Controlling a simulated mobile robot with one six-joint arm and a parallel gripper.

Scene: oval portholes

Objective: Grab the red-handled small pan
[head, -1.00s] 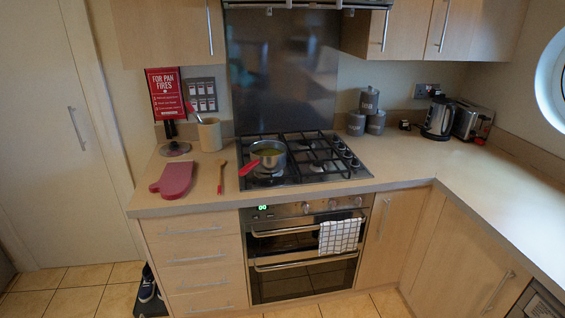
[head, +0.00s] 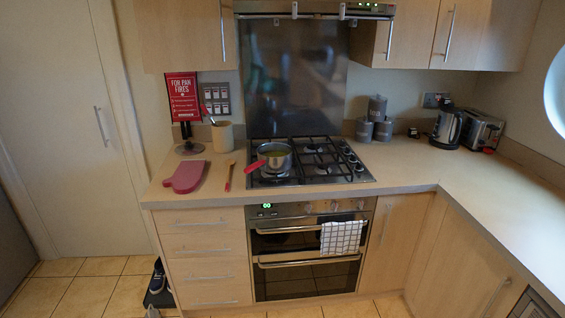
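The small pan (head: 276,158) stands upright on the front left part of the gas hob (head: 340,175). It is silver, and its red handle (head: 256,166) points to the left and toward the front edge of the counter. Something greenish-yellow shows inside the pan. My gripper is not in view.
Left of the hob lie a wooden spoon (head: 229,177) and a red oven mitt (head: 184,177). A utensil pot (head: 222,136) and a red pan-fire sign (head: 183,97) stand behind. A checked towel (head: 341,237) hangs on the oven. The right counter (head: 470,180) is mostly clear.

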